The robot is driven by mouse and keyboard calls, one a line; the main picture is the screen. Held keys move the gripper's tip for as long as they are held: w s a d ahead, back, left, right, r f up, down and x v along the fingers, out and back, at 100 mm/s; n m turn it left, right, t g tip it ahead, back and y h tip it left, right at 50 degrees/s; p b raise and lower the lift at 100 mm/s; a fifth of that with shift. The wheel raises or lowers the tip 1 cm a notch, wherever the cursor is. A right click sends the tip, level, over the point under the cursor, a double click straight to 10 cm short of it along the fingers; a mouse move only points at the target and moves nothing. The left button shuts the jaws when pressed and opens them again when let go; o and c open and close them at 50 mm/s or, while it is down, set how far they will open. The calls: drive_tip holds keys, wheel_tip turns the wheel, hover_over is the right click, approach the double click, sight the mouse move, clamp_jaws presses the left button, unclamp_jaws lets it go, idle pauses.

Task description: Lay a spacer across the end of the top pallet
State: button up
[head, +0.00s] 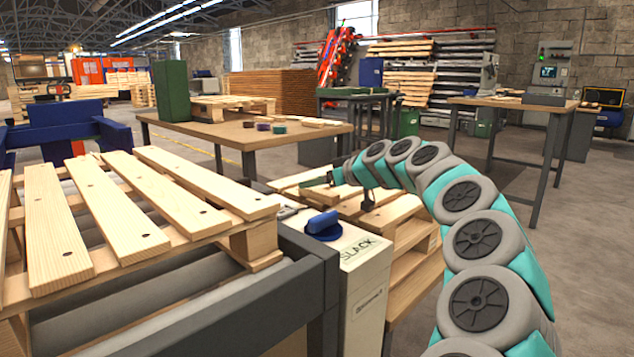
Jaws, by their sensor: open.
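A stack of pale wooden pallets stands just right of the roller conveyor, and its top pallet (388,216) shows slatted boards. My gripper (343,190) is low over that top pallet, its two dark fingers spread apart with nothing visible between them. I cannot tell whether the fingers touch the boards. My arm curves in from the lower right and hides part of the stack. Another slatted pallet (118,212) lies on the conveyor at the left. I cannot pick out a spacer for certain; small wooden pieces (322,122) lie on the workbench behind.
The conveyor's dark frame (290,250) and a pale box marked SLACK with a blue knob (322,224) stand close in front of the stack. The workbench (228,133) holds a green block (171,90) and a small pallet. Open floor (590,240) lies at right.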

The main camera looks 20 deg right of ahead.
drive_tip(key=shift+s+d+r, duration=0.1)
drive_tip(key=shift+s+r, duration=0.15)
drive_tip(key=shift+r, duration=0.3)
drive_tip(key=v, duration=1.1)
drive_tip(key=shift+s+d, duration=0.1)
drive_tip(key=shift+s, duration=0.1)
